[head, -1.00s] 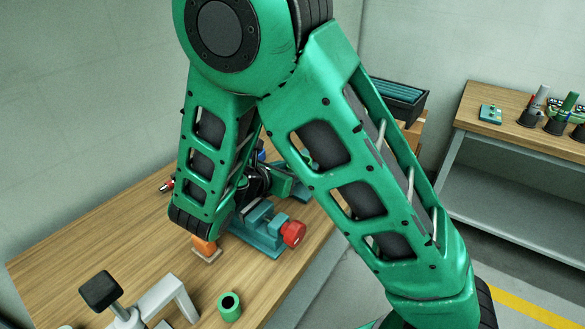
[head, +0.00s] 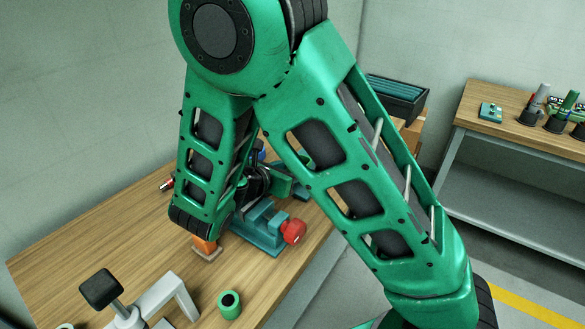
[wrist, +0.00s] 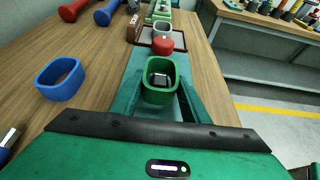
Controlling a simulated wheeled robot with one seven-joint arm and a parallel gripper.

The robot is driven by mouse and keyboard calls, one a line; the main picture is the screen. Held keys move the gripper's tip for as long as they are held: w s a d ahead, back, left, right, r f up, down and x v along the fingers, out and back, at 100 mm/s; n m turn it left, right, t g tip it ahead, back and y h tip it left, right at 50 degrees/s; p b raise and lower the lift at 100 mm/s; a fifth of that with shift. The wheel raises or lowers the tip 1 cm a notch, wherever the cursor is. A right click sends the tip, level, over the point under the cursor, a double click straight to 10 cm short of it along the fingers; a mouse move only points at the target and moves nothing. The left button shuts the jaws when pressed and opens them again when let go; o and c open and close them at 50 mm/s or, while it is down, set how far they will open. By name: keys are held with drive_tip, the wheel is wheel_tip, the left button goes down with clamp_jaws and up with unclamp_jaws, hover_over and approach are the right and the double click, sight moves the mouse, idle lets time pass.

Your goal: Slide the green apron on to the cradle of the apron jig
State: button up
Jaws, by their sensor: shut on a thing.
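The green apron (wrist: 147,91), a short rounded-square sleeve with an open top, shows in the middle of the wrist view. My gripper (wrist: 160,92) is shut on it; teal finger-like sides flank it. A dark and silver piece shows inside the apron's opening; I cannot tell whether the apron surrounds it or hangs above it. The apron jig appears to be the teal fixture with a red knob; its base (head: 262,232) shows in the head view. My forearm hides much of the jig and the apron there, and the cradle cannot be made out clearly.
A blue sleeve (wrist: 40,86) stands to the left in the wrist view. Red (wrist: 72,11) and blue (wrist: 106,12) pieces lie beyond it. A green cup-like piece (head: 229,309) and a grey bracket (head: 182,292) stand at the near side. Bare wood lies left of my arm.

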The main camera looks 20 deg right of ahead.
drive_tip(key=shift+f, duration=0.25)
drive_tip(key=o, duration=1.7)
drive_tip(key=shift+o, duration=0.2)
drive_tip(key=shift+r, duration=0.1)
drive_tip(key=shift+r, duration=0.3)
drive_tip(key=r, duration=0.3)
drive_tip(key=shift+a+r, duration=0.35)
drive_tip(key=w+r+v, duration=0.1)
drive_tip(key=v, duration=1.1)
drive_tip(key=shift+s+a+r, duration=0.2)
drive_tip(key=shift+s+r, duration=0.05)
drive_tip(key=shift+r, duration=0.1)
drive_tip(key=shift+d, duration=0.15)
